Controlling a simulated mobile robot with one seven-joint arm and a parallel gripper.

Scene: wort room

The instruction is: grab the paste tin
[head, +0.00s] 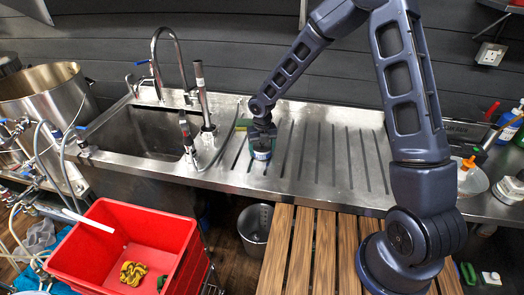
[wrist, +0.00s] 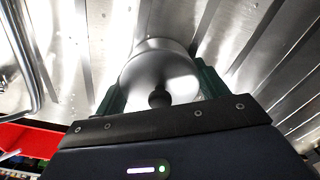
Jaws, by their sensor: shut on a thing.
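In the wrist view the tin's shiny metal top (wrist: 160,72) sits between my two dark green fingers, one on each side. My gripper hides part of the tin in the head view. I cannot tell whether its base touches the board.
The steel sink (head: 142,130) and its tall tap (head: 168,60) lie to the left. The draining board (head: 335,160) is clear to the right. A red crate (head: 105,235) and a metal bucket (head: 256,225) stand below.

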